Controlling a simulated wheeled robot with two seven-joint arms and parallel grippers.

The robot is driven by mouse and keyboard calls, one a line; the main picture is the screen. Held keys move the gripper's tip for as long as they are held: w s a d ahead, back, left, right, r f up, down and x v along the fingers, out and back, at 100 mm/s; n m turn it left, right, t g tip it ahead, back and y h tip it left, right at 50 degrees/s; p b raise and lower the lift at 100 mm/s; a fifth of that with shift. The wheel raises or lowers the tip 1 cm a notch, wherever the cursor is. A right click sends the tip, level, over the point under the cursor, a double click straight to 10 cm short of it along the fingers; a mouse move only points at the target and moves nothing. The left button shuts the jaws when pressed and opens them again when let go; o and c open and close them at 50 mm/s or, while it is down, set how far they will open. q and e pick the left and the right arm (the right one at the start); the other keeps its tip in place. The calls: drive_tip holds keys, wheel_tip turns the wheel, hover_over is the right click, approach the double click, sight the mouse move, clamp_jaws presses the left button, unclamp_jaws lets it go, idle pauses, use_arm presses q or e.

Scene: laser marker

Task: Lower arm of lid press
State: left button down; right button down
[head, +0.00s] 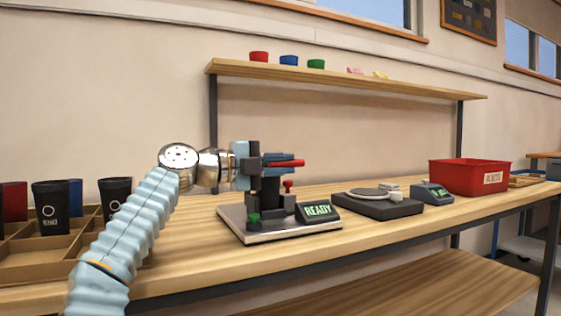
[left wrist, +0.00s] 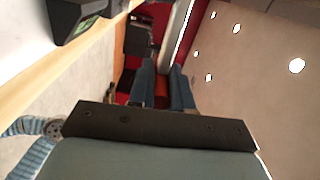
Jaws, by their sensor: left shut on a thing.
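The lid press (head: 268,192) stands on a metal base plate on the bench, with a dark column, a green knob and a small display reading READY (head: 317,210). Its arm with a red handle (head: 292,163) is raised, sticking out roughly level to the right near the top of the column. My left gripper (head: 280,160) comes in from the left and is shut on the red handle. In the left wrist view its two blue-grey fingers (left wrist: 166,88) show close together, with red and dark parts around them. My right gripper is not in view.
A wooden divided tray (head: 38,262) with dark, red and blue cups is at left. Right of the press are a dark flat device with a round plate (head: 375,203), a small display unit (head: 432,193) and a red bin (head: 470,176). A shelf (head: 340,78) hangs above.

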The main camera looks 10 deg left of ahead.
use_arm(q)
drive_tip(key=c, duration=1.1)
unclamp_jaws()
drive_tip(key=shift+o, duration=0.2)
drive_tip(key=shift+s+a, duration=0.1)
drive_tip(key=shift+a, duration=0.15)
drive_tip(key=b+v, duration=0.2)
drive_tip(key=v, duration=1.1)
drive_tip(key=shift+s+a, duration=0.1)
drive_tip(key=shift+s, duration=0.05)
